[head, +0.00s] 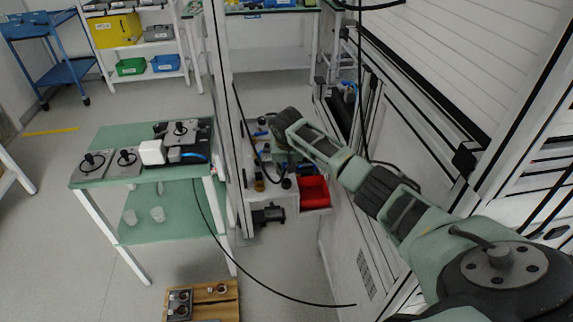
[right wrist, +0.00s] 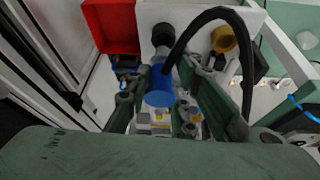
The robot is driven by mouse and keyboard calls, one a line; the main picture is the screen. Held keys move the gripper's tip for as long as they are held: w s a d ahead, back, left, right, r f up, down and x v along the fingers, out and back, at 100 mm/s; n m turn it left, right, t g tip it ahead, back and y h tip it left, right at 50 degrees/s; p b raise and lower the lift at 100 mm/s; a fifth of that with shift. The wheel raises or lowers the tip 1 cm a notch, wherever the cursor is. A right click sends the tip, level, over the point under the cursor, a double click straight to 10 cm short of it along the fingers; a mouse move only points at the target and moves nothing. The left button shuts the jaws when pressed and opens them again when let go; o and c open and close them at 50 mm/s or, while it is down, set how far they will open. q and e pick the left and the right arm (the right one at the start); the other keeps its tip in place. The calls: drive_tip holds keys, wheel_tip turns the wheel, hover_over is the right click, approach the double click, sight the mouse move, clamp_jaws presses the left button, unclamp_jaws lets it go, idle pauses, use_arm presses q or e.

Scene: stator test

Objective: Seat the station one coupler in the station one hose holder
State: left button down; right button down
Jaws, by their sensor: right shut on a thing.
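My right gripper (right wrist: 168,68) is shut, its two green fingers closing around a blue cylindrical part (right wrist: 159,86), which looks like the coupler. A black hose (right wrist: 209,14) arches up beside the blue part and over the right finger. The exact contact is partly hidden by the fingers. A grey post with a black round top (right wrist: 161,36) stands just beyond the blue part; I cannot tell whether it is the hose holder or whether they touch. In the head view my right gripper (head: 273,146) is small, over the white station bench (head: 287,203). My left gripper is out of view.
A red bin (head: 314,191) sits at the bench's right, beside the white framed wall. A brown-yellow round part (right wrist: 223,40) stands near the gripper. A green table (head: 105,137) with fixtures is left, beyond an upright post. A black cable (head: 262,289) lies across the floor.

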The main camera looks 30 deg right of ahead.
drive_tip(key=shift+f, duration=0.3)
drive_tip(key=shift+f, duration=0.35)
drive_tip(key=shift+f, duration=0.15)
idle(0.4)
drive_tip(key=shift+f+b, duration=0.55)
drive_tip(key=shift+f, duration=0.2)
drive_tip(key=shift+f, duration=0.6)
drive_tip(key=c, duration=1.4)
unclamp_jaws()
wheel_tip(320, 180, up, 10)
